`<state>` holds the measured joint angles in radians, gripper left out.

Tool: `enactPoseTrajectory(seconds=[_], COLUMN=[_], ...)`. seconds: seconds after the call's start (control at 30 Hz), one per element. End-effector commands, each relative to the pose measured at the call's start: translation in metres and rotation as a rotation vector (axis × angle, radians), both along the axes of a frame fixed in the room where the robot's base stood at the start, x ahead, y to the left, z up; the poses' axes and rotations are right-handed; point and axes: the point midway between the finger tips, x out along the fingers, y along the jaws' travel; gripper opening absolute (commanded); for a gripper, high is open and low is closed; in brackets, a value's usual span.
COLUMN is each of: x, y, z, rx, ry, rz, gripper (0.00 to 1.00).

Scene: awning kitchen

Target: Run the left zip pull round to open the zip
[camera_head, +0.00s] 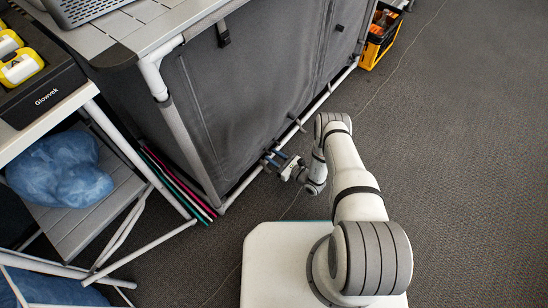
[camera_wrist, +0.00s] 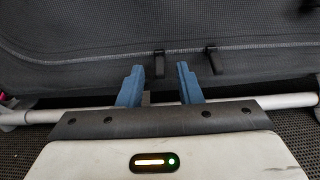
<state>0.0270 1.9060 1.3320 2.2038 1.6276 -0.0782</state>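The grey fabric front (camera_head: 240,85) of the camping cupboard fills the upper left of the head view and is closed. In the wrist view a pale zip line (camera_wrist: 110,56) runs along the fabric's lower part. The left zip pull (camera_wrist: 159,65), a short black tab, hangs from it. A second black pull (camera_wrist: 214,62) hangs to its right. My gripper (camera_wrist: 158,84) is open, its blue fingers apart and empty. The left pull appears in line with the gap between them; I cannot tell how far beyond the tips. In the head view my gripper (camera_head: 275,159) is low at the cupboard's bottom edge.
A pale frame tube (camera_wrist: 270,100) runs along the cupboard's bottom, at the fingers' height in the wrist view. A white leg (camera_head: 190,135) stands left of my gripper. Coloured poles (camera_head: 180,185) lie beside it. An orange-black crate (camera_head: 380,38) stands far right. Carpet on the right is mostly clear.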

Motion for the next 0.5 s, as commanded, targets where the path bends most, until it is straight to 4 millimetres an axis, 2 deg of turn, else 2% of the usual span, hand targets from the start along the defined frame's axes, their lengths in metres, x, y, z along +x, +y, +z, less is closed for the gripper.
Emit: enactPoseTrajectory(seconds=[0.3,0.5], x=[0.0024,0.0022], y=[0.0028,0.0026], z=[0.0006,0.0005], rx=[0.0,0.0], ry=[0.0,0.0], rz=[-0.001,-0.001], gripper=[0.32,0.15])
